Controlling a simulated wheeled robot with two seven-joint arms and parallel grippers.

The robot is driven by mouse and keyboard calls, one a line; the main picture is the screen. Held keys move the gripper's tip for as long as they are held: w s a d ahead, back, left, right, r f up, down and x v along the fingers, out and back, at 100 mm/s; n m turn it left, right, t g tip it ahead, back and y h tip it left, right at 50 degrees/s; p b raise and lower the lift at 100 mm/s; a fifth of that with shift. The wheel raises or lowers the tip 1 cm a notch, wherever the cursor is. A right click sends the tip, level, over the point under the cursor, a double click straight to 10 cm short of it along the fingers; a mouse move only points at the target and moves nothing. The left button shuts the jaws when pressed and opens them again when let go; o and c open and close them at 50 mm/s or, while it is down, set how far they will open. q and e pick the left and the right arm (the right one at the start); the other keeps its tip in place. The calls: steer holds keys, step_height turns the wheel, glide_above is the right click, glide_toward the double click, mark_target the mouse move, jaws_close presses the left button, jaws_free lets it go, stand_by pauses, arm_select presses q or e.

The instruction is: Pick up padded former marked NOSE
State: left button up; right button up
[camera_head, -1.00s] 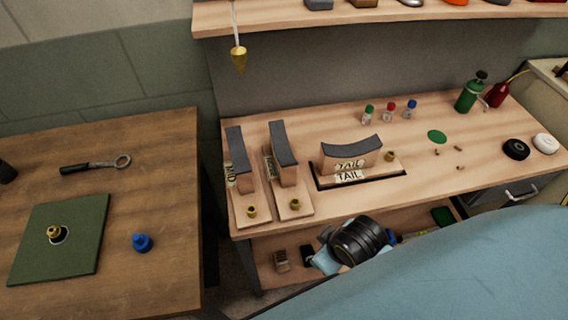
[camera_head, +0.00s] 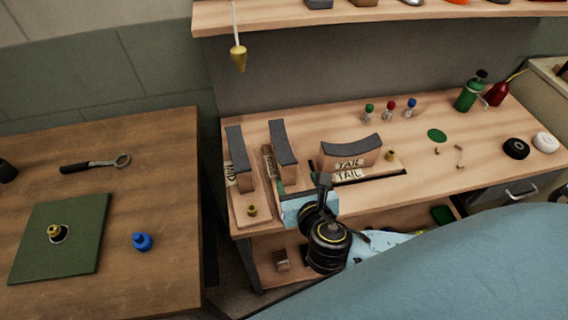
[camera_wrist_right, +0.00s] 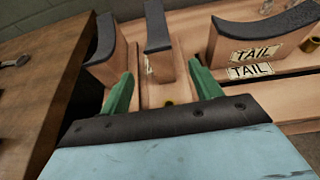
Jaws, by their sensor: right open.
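Three padded formers with dark curved tops stand on the light wood bench. The left former (camera_head: 238,160) has a tag that seems to read MID. The middle former (camera_head: 283,150) has a tag on its left side that is too small to read; it also shows in the right wrist view (camera_wrist_right: 158,45). The right former (camera_head: 350,153) is marked TAIL. I cannot read NOSE on any of them. My right gripper (camera_head: 291,196) is open and empty in front of the middle former; its green fingers (camera_wrist_right: 160,85) stand apart on either side of that former's lower part. My left gripper is out of view.
A brass knob (camera_head: 252,210) sits on the left former's base. Small bottles (camera_head: 390,110) and a green cylinder (camera_head: 468,95) stand at the back right. A brass plumb bob (camera_head: 238,58) hangs above. A blue curved skin (camera_head: 470,265) fills the front right.

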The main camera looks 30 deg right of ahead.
mark_target(290, 167)
steer(key=b+x, duration=0.1)
steer(key=x, duration=0.6)
steer(key=shift+s, duration=0.1)
steer(key=shift+f+b+x, duration=0.2)
steer(key=shift+b+x, duration=0.15)
steer(key=shift+x, duration=1.05)
steer(key=shift+f+b+x, duration=0.2)
steer(key=shift+b+x, duration=0.1)
steer(key=shift+x, duration=1.05)
steer(key=shift+s, duration=0.15)
steer(key=shift+c, duration=0.2)
jaws_close()
steer(key=shift+r, duration=0.15)
